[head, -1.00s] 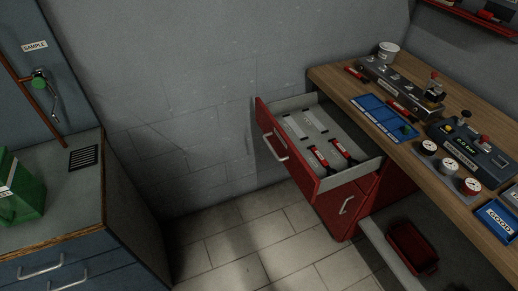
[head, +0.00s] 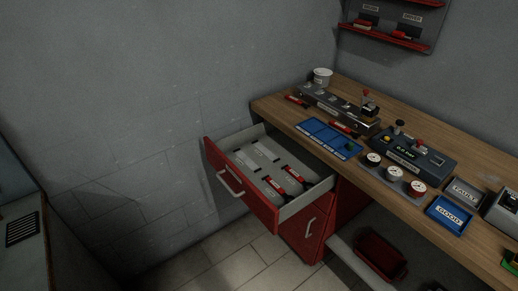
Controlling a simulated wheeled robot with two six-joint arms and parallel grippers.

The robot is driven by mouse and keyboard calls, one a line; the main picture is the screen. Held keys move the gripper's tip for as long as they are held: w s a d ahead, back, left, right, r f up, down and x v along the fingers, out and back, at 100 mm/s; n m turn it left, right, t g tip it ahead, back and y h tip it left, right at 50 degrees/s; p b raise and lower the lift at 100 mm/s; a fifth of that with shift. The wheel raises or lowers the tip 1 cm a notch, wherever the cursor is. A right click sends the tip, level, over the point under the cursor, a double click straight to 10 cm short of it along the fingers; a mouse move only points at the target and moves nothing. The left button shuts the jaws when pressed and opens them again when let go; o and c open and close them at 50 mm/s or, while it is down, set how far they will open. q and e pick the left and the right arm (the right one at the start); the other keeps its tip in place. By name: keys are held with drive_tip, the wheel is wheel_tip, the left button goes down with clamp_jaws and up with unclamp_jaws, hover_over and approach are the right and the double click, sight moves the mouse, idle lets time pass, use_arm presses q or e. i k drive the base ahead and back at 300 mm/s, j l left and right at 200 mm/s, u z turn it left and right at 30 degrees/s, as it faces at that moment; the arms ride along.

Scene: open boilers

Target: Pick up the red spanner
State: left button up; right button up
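A red drawer (head: 222,165) stands pulled open under the left end of the wooden bench. In its grey tray lie two tools with red and dark parts, a left one (head: 273,187) and a right one (head: 294,175). They lie side by side near the right side of the drawer. They are too small for me to tell which is a spanner. Small red items also lie on the bench, one at the back left (head: 296,100) and one beside the blue tray (head: 342,128). Neither gripper is in view.
The bench (head: 408,190) carries a blue tray (head: 324,142), a metal block, a control box (head: 415,155), several gauges, a white pot (head: 322,76) and a blue GOOD bin (head: 449,215). A red bin (head: 380,257) sits below. Floor is clear before the drawer.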

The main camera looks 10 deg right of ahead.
sight(289, 98)
drive_tip(key=i+j+z, duration=0.1)
drive_tip(key=i+j, duration=0.25)
drive_tip(key=i, duration=0.15)
drive_tip(key=i+j, duration=0.35)
drive_tip(key=i, duration=0.15)
drive_tip(key=z, duration=0.05)
